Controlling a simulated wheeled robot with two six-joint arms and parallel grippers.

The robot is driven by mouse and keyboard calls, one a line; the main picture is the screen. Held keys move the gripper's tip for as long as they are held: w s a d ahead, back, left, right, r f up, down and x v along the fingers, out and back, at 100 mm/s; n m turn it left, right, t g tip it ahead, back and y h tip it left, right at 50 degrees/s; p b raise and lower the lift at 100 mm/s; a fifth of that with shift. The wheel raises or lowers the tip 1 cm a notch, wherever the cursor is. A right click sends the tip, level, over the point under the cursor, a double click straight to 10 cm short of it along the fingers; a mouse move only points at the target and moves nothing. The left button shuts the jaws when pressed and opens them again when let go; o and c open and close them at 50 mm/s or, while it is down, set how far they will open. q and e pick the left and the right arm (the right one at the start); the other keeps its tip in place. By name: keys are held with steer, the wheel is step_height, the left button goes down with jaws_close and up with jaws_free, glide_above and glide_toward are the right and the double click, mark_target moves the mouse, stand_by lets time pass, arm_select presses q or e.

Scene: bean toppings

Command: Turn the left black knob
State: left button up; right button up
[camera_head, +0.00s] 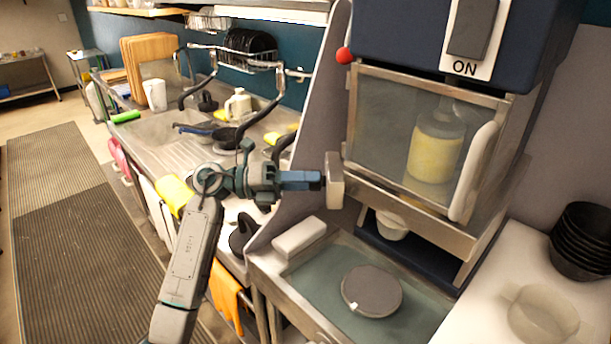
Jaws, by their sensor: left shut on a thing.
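My left gripper (318,181) reaches in from the lower left, with its blue fingers pointing right. It is shut on a pale beige, upright block-like piece (335,180) at the left side of the machine (430,210). I cannot tell whether this piece is fixed to the machine. No black knob shows clearly on the machine's front. A black rounded fitting (243,237) stands on the counter below my left wrist, and I cannot tell whether it is a knob. My right gripper is not in view.
The machine has a glass door with a white handle (473,172) and an ON switch (472,28). Below is a tray with a grey round lid (371,291) and a white block (299,236). Black bowls (583,241) stand at right. A sink counter lies behind my arm.

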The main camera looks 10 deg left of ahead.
arm_select(q)
steer(key=shift+r+n+t+p, duration=0.1)
steer(key=shift+n+t+p, duration=0.2)
steer(key=shift+n+p, duration=2.2)
steer(key=shift+n+b, duration=0.45)
steer(key=shift+n, duration=0.25)
steer(key=o, duration=1)
steer(key=shift+c, duration=0.2)
steer(key=b+v, duration=0.5)
steer(key=v, duration=0.5)
steer(key=shift+a, duration=0.4)
